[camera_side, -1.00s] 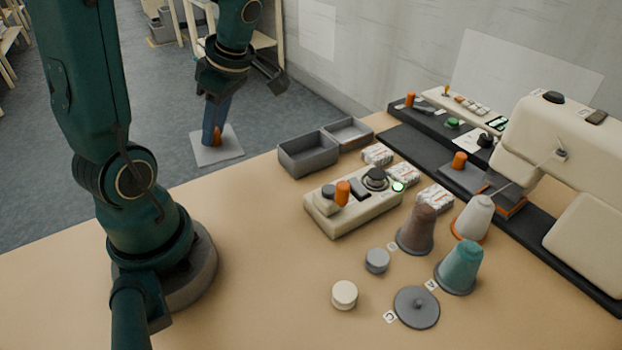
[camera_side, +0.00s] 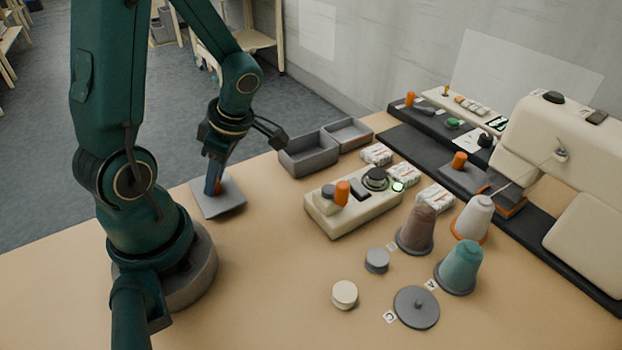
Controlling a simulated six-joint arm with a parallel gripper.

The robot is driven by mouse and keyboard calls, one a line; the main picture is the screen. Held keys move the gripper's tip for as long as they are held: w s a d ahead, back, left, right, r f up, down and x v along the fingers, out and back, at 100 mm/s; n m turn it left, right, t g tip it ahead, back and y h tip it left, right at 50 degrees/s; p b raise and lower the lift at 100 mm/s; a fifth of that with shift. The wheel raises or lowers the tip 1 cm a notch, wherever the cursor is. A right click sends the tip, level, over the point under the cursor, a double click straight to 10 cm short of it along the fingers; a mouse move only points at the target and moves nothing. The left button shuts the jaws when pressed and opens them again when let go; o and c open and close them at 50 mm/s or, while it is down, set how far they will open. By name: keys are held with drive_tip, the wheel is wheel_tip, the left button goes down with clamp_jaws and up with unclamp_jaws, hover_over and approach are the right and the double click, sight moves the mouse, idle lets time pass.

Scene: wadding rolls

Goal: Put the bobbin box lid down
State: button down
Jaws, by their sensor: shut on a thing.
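My gripper (camera_side: 214,186) is shut on the knob of a flat grey square lid (camera_side: 232,201), the bobbin box lid. The lid hangs below the gripper over the far left edge of the table and looks slightly tilted. I cannot tell whether it touches the table. The fingers cover most of the knob; a little orange shows there. The open grey bobbin box (camera_side: 309,168) stands on the table to the right of the lid, apart from it, with a smaller grey tray part (camera_side: 358,145) beside it.
A cream control box (camera_side: 352,212) with an orange knob stands right of the lid. Thread cones (camera_side: 462,262), small round pots (camera_side: 345,294) and a grey disc (camera_side: 416,308) lie further right. A sewing machine (camera_side: 560,150) fills the right. The table front of the lid is bare.

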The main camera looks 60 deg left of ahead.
drive_tip(key=shift+f, duration=0.4)
drive_tip(key=c, duration=0.7)
unclamp_jaws()
drive_tip(key=shift+f, duration=0.1)
drive_tip(key=v, duration=1.1)
drive_tip(key=d+r+m+t+h, duration=0.1)
drive_tip(key=d+m+t, duration=0.2)
drive_tip(key=m, duration=0.6)
drive_tip(key=d+r+m+t+h, duration=0.1)
drive_tip(key=d+m+t, duration=0.2)
drive_tip(key=m, duration=0.6)
drive_tip(key=d+r+m+t+h, duration=0.1)
drive_tip(key=d+r+m+t, duration=0.1)
drive_tip(key=d+m, duration=0.3)
drive_tip(key=shift+w+d+m+t, duration=0.1)
drive_tip(key=shift+d+m+t, duration=0.1)
drive_tip(key=shift+m, duration=0.8)
drive_tip(key=shift+w+d+m+t, duration=0.1)
drive_tip(key=shift+d+m+t, duration=0.1)
drive_tip(key=shift+m, duration=0.8)
